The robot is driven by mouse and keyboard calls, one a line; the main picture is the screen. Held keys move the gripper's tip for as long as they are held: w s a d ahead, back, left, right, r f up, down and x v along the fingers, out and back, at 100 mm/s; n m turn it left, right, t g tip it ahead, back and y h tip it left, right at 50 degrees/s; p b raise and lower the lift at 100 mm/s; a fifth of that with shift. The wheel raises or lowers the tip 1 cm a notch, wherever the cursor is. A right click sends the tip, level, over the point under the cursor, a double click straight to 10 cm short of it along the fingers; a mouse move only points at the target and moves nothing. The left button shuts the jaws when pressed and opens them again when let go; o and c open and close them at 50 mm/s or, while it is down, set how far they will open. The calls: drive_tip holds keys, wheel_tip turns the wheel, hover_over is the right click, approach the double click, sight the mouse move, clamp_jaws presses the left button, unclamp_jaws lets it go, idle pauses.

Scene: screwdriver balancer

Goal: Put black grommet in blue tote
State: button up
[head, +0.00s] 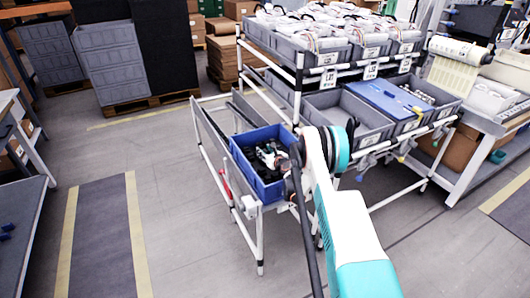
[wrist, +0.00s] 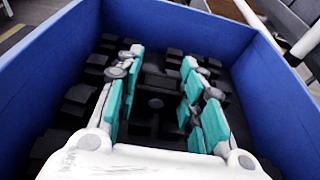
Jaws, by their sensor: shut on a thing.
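The blue tote (head: 270,193) sits on the lower left part of the white tube rack. It fills the wrist view, with its blue walls (wrist: 185,25) around my gripper. My gripper (head: 268,156) is down inside the tote. In the wrist view, my gripper's (wrist: 160,62) two teal-padded fingers are some way apart, shut on a black grommet (wrist: 156,102) between them. Several similar dark pieces (wrist: 80,95) lie on the tote floor around the fingers. The dark colours blend, so the held grommet's outline and whether it touches the pieces below are hard to tell.
Grey bins (head: 345,112) and a blue lid (head: 385,98) stand on the rack to the right of the tote. An upper shelf (head: 320,50) holds filled grey bins. The floor (head: 180,200) left of the rack is clear.

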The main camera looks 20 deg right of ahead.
drive_tip(key=o, duration=0.9)
drive_tip(key=shift+s+a+f, duration=0.1)
drive_tip(key=shift+s+f, duration=0.05)
drive_tip(key=shift+f, duration=0.35)
drive_tip(key=shift+c, duration=0.2)
drive_tip(key=shift+r, duration=0.4)
drive_tip(key=p+v, duration=0.1)
drive_tip(key=v, duration=0.2)
drive_tip(key=p+v, duration=0.1)
drive_tip(key=v, duration=0.3)
drive_tip(key=shift+r+p, duration=0.25)
drive_tip(key=shift+p, duration=0.15)
